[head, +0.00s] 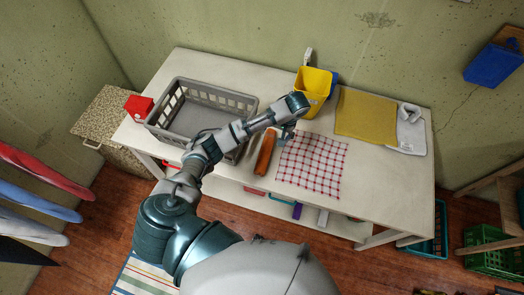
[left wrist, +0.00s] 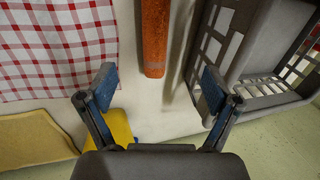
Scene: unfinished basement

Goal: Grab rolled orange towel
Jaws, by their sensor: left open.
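The rolled orange towel (head: 265,153) lies on the white table between the grey basket and the checkered cloth. In the left wrist view the towel (left wrist: 155,38) runs in from the top edge, and its near end lies ahead of the gap between my fingers. My left gripper (head: 287,133) is over the table just to the right of the towel's far end in the head view. In the left wrist view its blue-tipped fingers (left wrist: 158,90) are spread wide with nothing between them. My right gripper is not in view.
The grey basket (head: 235,104) stands left of the towel, and the red-and-white checkered cloth (head: 312,165) lies flat at its right. A yellow bin (head: 313,86) stands at the table's back. The table's front right is bare.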

